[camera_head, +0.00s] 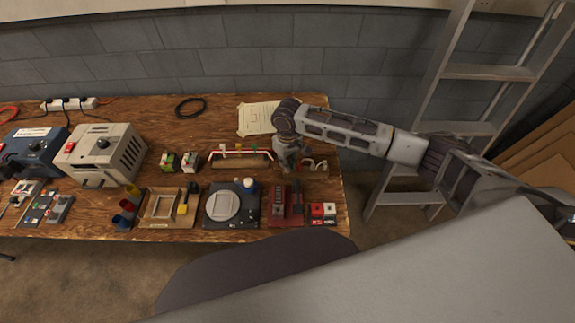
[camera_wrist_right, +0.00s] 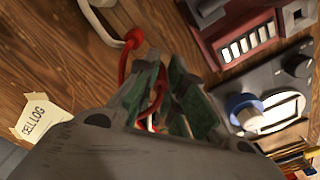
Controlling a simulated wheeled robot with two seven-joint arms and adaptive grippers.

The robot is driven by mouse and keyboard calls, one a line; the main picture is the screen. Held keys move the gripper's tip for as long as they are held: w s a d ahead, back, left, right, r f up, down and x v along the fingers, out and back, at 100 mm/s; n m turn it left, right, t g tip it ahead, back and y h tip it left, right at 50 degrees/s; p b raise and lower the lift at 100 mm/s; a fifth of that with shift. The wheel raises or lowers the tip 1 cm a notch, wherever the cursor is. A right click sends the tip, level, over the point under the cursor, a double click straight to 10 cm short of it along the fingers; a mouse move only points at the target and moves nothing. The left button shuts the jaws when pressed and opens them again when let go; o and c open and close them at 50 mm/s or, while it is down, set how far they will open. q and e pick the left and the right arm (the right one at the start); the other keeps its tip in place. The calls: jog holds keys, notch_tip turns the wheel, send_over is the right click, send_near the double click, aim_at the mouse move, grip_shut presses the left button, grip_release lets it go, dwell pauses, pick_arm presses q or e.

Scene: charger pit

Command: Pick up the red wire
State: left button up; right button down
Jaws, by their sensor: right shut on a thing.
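The red wire (camera_wrist_right: 122,65) shows in the right wrist view. It curves from a red end piece on a white cable (camera_wrist_right: 105,30) down between the fingers of my right gripper (camera_wrist_right: 163,72). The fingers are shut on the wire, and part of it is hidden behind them. In the head view my right gripper (camera_head: 288,160) is low over the right part of the bench, and the wire in it is too small to make out. My left gripper is not in view.
The wooden bench (camera_head: 140,110) holds a small rack (camera_head: 240,161) left of the gripper and a red module (camera_head: 284,205) in front. A dark panel with a round plate (camera_head: 222,205) is nearby. A ladder (camera_head: 487,72) stands to the right. Papers (camera_head: 257,117) lie behind.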

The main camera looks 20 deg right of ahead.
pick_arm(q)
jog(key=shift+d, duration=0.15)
pick_arm(e)
notch_tip(320, 180, up, 8)
jog(key=shift+r, duration=0.2)
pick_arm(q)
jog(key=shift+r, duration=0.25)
pick_arm(e)
jog(key=shift+s, duration=0.1)
dwell(0.3)
